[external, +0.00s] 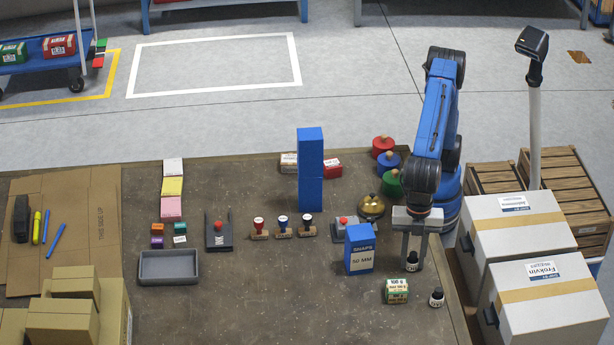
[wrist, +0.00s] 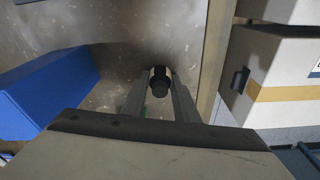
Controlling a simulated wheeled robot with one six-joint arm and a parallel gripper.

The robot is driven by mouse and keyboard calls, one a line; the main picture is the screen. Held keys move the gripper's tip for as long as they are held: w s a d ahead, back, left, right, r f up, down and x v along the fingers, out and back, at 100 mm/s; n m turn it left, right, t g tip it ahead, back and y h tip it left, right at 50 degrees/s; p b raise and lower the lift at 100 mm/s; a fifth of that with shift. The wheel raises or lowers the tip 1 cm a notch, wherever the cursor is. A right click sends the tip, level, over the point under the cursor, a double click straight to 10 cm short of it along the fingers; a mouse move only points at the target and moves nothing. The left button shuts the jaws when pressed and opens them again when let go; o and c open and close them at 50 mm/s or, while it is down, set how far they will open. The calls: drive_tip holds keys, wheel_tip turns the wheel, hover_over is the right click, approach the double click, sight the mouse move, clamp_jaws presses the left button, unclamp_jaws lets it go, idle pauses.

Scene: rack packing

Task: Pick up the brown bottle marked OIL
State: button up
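Two small dark bottles with black caps and white labels are near the right front of the table. One bottle (external: 412,262) is between the fingers of my gripper (external: 413,262). In the wrist view, the bottle (wrist: 160,82) shows between the fingertips of my gripper (wrist: 160,88), with its cap toward the camera. The fingers are close on both sides, but I cannot tell whether they touch it. The other bottle (external: 437,298) stands apart, nearer the front edge. The label words are too small to read, so I cannot tell which is marked OIL.
A blue box (external: 360,252) stands close left of my gripper and also shows in the wrist view (wrist: 45,88). A small green and cream box (external: 397,291) lies in front. A brass bell (external: 372,206) is behind. White cartons (external: 515,224) stand beyond the table's right edge.

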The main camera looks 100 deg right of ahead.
drive_tip(key=c, duration=0.4)
drive_tip(key=shift+c, duration=0.2)
